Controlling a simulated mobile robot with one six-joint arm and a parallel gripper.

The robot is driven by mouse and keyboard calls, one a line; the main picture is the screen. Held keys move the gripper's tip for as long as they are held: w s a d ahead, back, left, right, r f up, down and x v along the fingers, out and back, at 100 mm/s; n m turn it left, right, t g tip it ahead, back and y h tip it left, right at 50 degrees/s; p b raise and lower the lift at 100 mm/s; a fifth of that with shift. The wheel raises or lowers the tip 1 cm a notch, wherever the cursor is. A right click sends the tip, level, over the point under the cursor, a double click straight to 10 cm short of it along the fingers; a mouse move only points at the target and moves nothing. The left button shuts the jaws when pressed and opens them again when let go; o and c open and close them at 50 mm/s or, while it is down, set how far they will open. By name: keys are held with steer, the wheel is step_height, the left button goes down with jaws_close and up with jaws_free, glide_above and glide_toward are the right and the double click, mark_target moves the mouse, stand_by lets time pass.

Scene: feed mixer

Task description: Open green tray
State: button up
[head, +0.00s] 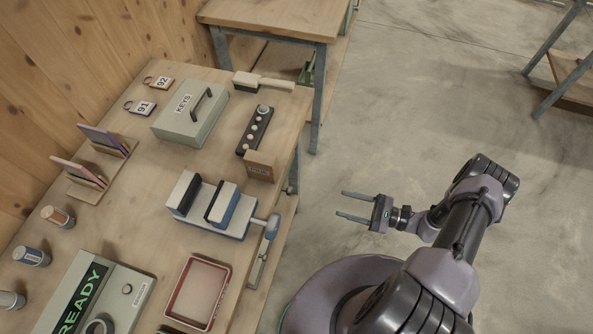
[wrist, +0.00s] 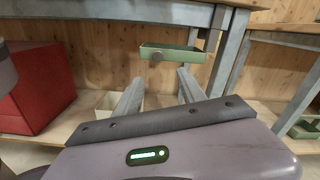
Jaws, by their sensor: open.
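The green tray (wrist: 172,53) hangs under the tabletop in the wrist view, like a shallow drawer. A round dark knob (wrist: 157,57) is on its front. I cannot tell how far it is pulled out. The head view does not clearly show it; the tabletop covers that area. My gripper (head: 340,203) is over the floor to the right of the workbench, in the head view. It is open and empty, with both fingers pointing toward the bench. In the wrist view my gripper (wrist: 158,88) has its fingertips below the tray, apart from it.
The workbench (head: 150,230) holds a vise (head: 213,207), a KEYS box (head: 190,112) and a READY panel (head: 95,295). A table leg (wrist: 228,55) stands right of the tray. A red box (wrist: 35,90) is on the lower shelf. Open floor surrounds my gripper.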

steer(key=b+x, duration=0.2)
steer(key=x, duration=1.3)
steer(key=shift+s+a, duration=0.15)
steer(key=shift+a, duration=0.35)
jaws_close()
